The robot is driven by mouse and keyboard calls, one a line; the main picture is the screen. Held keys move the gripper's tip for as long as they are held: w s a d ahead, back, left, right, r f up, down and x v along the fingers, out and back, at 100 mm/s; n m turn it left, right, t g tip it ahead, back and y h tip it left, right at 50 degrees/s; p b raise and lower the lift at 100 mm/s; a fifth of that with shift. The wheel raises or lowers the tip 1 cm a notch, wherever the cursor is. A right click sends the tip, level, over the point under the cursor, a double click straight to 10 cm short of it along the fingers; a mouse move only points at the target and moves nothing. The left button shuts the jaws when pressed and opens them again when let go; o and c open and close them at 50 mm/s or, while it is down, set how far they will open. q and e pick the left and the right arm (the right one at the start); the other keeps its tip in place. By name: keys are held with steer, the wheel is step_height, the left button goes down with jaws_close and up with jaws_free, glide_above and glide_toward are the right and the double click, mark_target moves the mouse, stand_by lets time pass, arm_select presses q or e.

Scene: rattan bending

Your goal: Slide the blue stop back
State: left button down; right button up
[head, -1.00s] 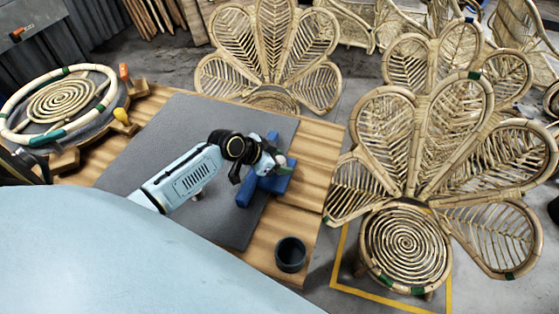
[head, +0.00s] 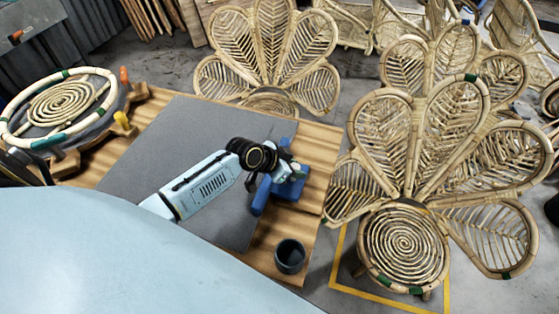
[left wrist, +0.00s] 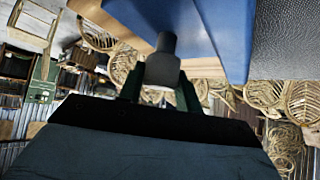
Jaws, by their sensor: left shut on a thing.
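The blue stop (head: 288,189) lies on the right part of the workbench, by the right edge of the grey mat, partly hidden by my left arm. My left gripper (head: 292,170) is over it, with its fingertips hard to make out in the head view. In the left wrist view, a dark grey knob (left wrist: 162,63) sits between the two green fingers of the left gripper (left wrist: 160,92), which is shut on it. The blue underside of the stop (left wrist: 180,25) fills the top of that view beside the knob. My right gripper is not in view.
A dark cup (head: 290,256) stands near the bench's front right corner. The grey mat (head: 180,140) is mostly clear. A round rattan frame (head: 62,108) rests on a wooden jig at the left. Rattan chairs (head: 405,240) stand beyond the bench.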

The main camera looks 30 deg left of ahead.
arm_select(q)
steer(key=d, duration=0.2)
steer(key=w+d, duration=0.1)
steer(key=d, duration=0.2)
steer(key=d+p, duration=0.1)
steer(key=d, duration=0.1)
steer(key=shift+w+d, duration=0.2)
steer(key=shift+w, duration=0.1)
steer(key=c, duration=1)
jaws_free()
steer(key=shift+w+d, duration=0.1)
steer(key=shift+o, duration=0.2)
steer(key=shift+r, duration=0.1)
steer(key=shift+s+a+r, duration=0.25)
steer(key=shift+a, duration=0.05)
steer(key=p+v, duration=0.2)
steer(key=v, duration=1)
steer(key=shift+r, duration=0.2)
steer(key=shift+s+a, duration=0.1)
steer(key=shift+s, duration=0.05)
